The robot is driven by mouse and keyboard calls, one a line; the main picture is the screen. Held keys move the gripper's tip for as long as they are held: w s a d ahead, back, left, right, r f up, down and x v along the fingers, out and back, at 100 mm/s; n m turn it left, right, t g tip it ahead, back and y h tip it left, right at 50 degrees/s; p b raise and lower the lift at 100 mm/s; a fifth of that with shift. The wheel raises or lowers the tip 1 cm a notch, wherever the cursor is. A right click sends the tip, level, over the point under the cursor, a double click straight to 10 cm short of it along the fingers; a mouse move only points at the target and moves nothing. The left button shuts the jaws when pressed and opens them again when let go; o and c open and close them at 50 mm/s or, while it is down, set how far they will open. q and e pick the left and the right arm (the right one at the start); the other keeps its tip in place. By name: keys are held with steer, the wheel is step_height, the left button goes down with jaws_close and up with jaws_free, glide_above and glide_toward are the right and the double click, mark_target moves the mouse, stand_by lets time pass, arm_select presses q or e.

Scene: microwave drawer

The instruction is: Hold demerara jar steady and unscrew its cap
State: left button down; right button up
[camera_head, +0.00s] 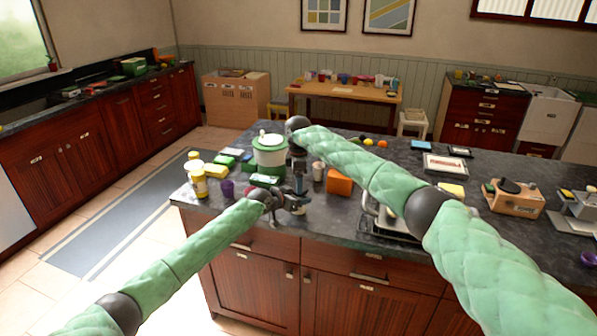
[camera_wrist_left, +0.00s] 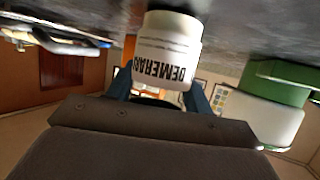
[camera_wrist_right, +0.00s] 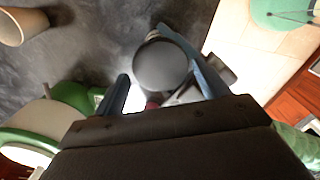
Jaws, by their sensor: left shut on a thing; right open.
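The demerara jar (camera_wrist_left: 166,50) is white with black lettering. It fills the space between the fingers of my left gripper (camera_wrist_left: 160,85), which is shut on its body; its label appears upside down in the left wrist view. The jar's dark round cap (camera_wrist_right: 161,66) shows from above in the right wrist view. My right gripper (camera_wrist_right: 146,62) is open over the jar, with its fingers on either side of the cap; I cannot tell if either touches it. In the head view my left gripper (camera_head: 287,199) and right gripper (camera_head: 298,162) largely hide the jar.
A green and white canister (camera_head: 270,155) stands close behind the jar. A beige cup (camera_head: 318,171) and an orange block (camera_head: 339,182) are to the right. A purple cup (camera_head: 227,188) and yellow-capped bottles (camera_head: 199,186) are left. The counter (camera_head: 330,215) is clear toward the front edge.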

steer(key=shift+f, duration=0.85)
steer(key=c, duration=0.9)
steer(key=n, duration=0.4)
steer(key=shift+r+n, duration=0.1)
steer(key=shift+n, duration=0.2)
steer(key=n, duration=0.8)
steer(key=shift+w, duration=0.1)
steer(key=n, duration=0.4)
steer(key=shift+n, duration=0.3)
steer(key=o, duration=1.1)
